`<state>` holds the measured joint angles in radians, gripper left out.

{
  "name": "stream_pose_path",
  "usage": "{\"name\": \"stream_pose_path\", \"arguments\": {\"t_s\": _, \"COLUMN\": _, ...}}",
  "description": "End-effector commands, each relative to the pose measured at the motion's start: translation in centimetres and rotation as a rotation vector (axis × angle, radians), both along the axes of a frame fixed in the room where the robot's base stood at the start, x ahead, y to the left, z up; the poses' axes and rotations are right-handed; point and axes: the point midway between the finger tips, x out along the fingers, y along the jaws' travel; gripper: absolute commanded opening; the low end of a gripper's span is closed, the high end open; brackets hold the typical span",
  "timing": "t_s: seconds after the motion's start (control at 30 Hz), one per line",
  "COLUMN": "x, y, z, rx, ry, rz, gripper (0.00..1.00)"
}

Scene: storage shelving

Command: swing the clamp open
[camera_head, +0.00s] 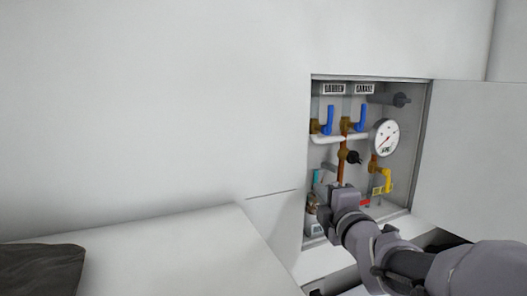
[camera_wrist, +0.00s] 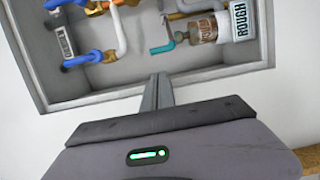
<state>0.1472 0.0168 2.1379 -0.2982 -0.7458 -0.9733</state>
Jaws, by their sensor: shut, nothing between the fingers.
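My gripper (camera_wrist: 159,82) is shut and empty, its thin fingers together, pointing at the open wall cabinet from just outside its frame in the wrist view. In the head view my gripper (camera_head: 327,188) is at the cabinet's lower left. A teal bent lever (camera_wrist: 162,48) lies beyond the fingertips, slightly apart in the picture. It sits beside a brown and grey cylindrical fitting (camera_wrist: 203,28). The teal piece also shows in the head view (camera_head: 316,175), left of my gripper. I cannot tell for certain which part is the clamp; my wrist partly hides this corner in the head view.
The cabinet (camera_head: 309,160) holds blue-handled valves (camera_head: 329,119), a round gauge (camera_head: 385,137), a yellow-handled valve (camera_head: 387,180) and a black knob (camera_head: 353,157). The cabinet's raised frame surrounds the pipes. The open door (camera_head: 470,155) is at right.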

Motion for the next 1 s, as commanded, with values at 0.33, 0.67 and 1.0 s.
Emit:
{"name": "stream_pose_path", "arguments": {"t_s": 0.33, "x": 6.1, "y": 0.9, "z": -0.1, "rx": -0.003, "ry": 0.000, "rz": 0.002, "gripper": 0.00}}
{"name": "stream_pose_path", "arguments": {"t_s": 0.67, "x": 9.6, "y": 1.4, "z": -0.3, "rx": -0.001, "ry": 0.000, "rz": 0.001, "gripper": 0.00}}
{"name": "stream_pose_path", "arguments": {"t_s": 1.0, "x": 9.6, "y": 1.4, "z": -0.3, "rx": 0.000, "ry": -0.001, "rz": 0.002, "gripper": 0.00}}
